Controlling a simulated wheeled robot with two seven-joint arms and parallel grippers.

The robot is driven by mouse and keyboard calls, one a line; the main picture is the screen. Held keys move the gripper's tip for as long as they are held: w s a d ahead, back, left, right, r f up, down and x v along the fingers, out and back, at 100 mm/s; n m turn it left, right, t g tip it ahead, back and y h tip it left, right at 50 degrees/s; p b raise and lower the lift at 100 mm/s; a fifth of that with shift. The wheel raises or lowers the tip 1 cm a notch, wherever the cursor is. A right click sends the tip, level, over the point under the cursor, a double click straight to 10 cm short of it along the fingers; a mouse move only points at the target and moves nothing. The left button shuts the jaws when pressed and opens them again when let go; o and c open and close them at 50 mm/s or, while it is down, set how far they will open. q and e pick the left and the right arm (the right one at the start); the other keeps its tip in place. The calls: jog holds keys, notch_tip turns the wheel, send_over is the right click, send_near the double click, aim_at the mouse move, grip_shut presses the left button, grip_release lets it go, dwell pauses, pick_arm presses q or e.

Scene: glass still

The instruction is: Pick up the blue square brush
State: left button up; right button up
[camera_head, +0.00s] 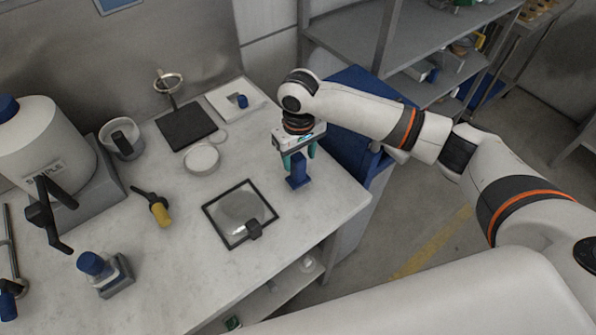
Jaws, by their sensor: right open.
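A small blue block-like thing (298,174), which looks like the blue square brush, stands on the light table near its right edge. My right gripper (298,157) points down right above it, with its teal fingers open around or just over its top. I cannot tell whether the fingers touch it. The upper part of the blue thing is partly hidden by the fingers. My left gripper is not in view.
A dark-framed tray (212,208) lies left of the blue thing. A yellow-and-black tool (159,211), a white round dish (201,158), a black mat (172,133) and a blue-topped item (92,264) also stand on the table. A blue cabinet (345,150) stands beyond the right edge.

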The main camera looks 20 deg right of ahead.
notch_tip(320, 180, down, 4)
jog(key=shift+a+r+p, duration=0.15)
jog(key=shift+r+p, duration=0.05)
jog(key=shift+p, duration=0.45)
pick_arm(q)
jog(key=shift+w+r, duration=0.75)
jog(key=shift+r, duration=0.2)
pick_arm(e)
jog(key=shift+f, duration=0.4)
jog(key=shift+c, duration=0.2)
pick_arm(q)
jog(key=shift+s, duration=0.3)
pick_arm(e)
grip_shut()
